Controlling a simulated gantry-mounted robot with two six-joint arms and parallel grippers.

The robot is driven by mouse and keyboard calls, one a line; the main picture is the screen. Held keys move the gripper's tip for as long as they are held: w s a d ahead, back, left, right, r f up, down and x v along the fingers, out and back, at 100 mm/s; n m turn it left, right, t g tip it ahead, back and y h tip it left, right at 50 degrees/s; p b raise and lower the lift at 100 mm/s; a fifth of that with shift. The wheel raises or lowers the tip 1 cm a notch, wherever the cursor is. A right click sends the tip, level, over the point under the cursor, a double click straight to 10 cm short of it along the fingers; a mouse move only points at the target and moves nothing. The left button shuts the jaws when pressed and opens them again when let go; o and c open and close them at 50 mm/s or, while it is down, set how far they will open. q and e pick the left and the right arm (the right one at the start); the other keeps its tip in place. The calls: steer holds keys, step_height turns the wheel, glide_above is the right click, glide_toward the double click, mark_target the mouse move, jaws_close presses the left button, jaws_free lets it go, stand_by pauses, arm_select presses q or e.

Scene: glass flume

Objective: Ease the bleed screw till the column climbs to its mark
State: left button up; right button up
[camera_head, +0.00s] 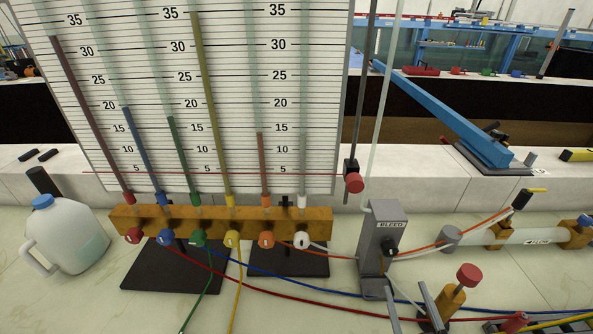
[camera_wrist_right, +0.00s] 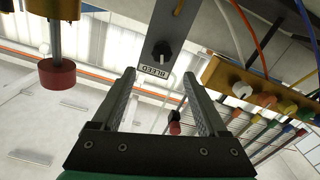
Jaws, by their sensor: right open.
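The bleed screw is a black knob (camera_head: 389,243) on a grey block labelled BLEED (camera_head: 378,222), right of the manifold. My right gripper (camera_head: 410,288) is open and empty, low in front of the block and apart from the knob. In the right wrist view the fingers (camera_wrist_right: 158,74) point towards the knob (camera_wrist_right: 162,50), which shows just beyond the gap between the tips. The gauge board (camera_head: 215,100) carries several coloured columns; the one at the white fitting (camera_head: 302,201) looks clear, its level hard to tell. My left gripper is out of view.
A brass manifold (camera_head: 150,220) with coloured caps stands below the board. A red-topped post (camera_head: 469,275) rises close right of my right gripper. Coloured tubes (camera_head: 300,285) cross the bench in front. A white jug (camera_head: 65,235) stands at the left.

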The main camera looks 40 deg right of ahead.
mark_target(391, 253)
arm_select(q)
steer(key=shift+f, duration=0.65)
arm_select(e)
steer(key=shift+m, duration=0.6)
steer(key=x, duration=1.1)
steer(key=shift+w+f, duration=0.1)
steer(key=shift+w, duration=0.15)
